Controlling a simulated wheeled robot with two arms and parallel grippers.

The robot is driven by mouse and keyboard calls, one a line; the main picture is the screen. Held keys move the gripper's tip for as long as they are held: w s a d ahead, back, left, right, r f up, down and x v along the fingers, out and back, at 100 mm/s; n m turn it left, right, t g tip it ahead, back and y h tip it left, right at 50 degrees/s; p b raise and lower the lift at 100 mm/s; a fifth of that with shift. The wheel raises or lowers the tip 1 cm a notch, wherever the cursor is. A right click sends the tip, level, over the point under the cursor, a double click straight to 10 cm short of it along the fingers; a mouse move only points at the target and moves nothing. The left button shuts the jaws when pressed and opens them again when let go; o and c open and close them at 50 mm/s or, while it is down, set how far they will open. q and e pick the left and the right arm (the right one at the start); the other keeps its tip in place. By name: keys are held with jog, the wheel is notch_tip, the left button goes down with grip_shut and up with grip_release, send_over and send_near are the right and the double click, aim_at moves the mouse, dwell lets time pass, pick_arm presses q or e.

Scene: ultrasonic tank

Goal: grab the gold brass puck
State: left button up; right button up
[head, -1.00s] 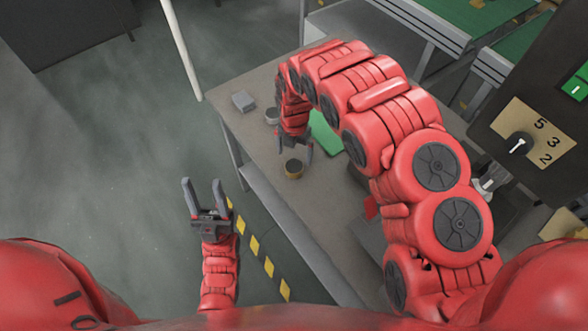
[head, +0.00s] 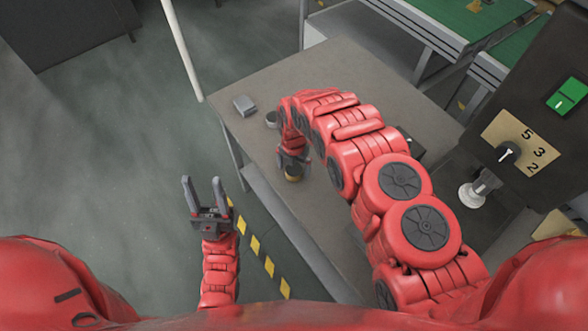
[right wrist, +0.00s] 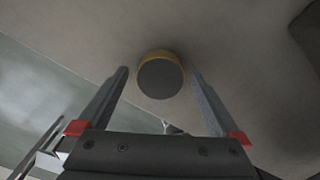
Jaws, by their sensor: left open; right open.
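The gold brass puck (head: 293,176) is a short round piece with a gold side and a dark grey top, standing on the grey table. In the right wrist view the puck (right wrist: 160,76) lies ahead, between the lines of my two fingers, near their tips. My right gripper (right wrist: 160,82) is open, and I see no contact with the puck. In the head view my right gripper (head: 293,163) is over the puck and hides part of it. My left gripper (head: 204,186) is open and empty, off the table's left side over the floor.
A small grey block (head: 244,105) and a round grey piece (head: 271,119) are on the table (head: 340,70) beyond my right gripper. A dark control box with a green switch (head: 567,95) stands at the right. The table's left edge runs close by the puck.

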grip_shut()
dwell(0.5)
